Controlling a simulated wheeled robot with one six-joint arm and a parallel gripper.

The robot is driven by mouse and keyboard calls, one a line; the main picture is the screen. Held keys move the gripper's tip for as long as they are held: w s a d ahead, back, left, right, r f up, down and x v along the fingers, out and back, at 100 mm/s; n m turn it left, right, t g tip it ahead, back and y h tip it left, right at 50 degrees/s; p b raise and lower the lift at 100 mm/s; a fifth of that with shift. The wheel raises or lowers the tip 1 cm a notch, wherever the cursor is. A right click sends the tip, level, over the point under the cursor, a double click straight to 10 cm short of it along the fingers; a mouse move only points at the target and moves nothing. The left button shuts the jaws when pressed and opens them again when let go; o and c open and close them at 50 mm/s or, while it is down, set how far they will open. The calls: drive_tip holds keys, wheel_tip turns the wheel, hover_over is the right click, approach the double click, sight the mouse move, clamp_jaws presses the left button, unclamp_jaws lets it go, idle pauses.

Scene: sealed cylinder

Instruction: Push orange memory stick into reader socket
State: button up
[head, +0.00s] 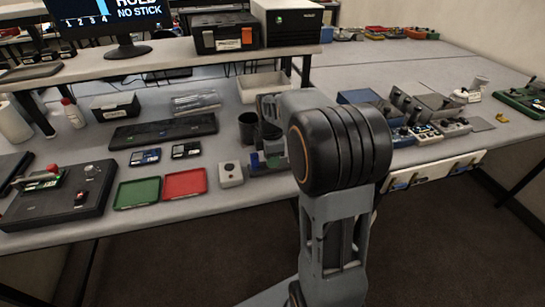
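I cannot make out an orange memory stick in the head view. A black reader-like box (60,212) lies at the table's left front, with a green board and a red knob on top. A long black unit with small lights (163,131) lies further back; I cannot tell which one has the reader socket. A monitor (112,14) shows "HOLD NO STICK" and the digits 1 to 4. My arm fills the middle. My gripper seems to be at its far end, near a grey post and small blue and green parts, but its fingers cannot be made out.
A green tray (137,193), a red tray (185,184) and a small white box with a round button (231,174) lie along the front. A black cup (248,128) stands behind. Several devices crowd the right.

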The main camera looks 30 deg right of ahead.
clamp_jaws()
drive_tip(key=shift+r, duration=0.25)
drive_tip(key=shift+r+p, duration=2.45)
drive_tip(key=shift+r, duration=0.35)
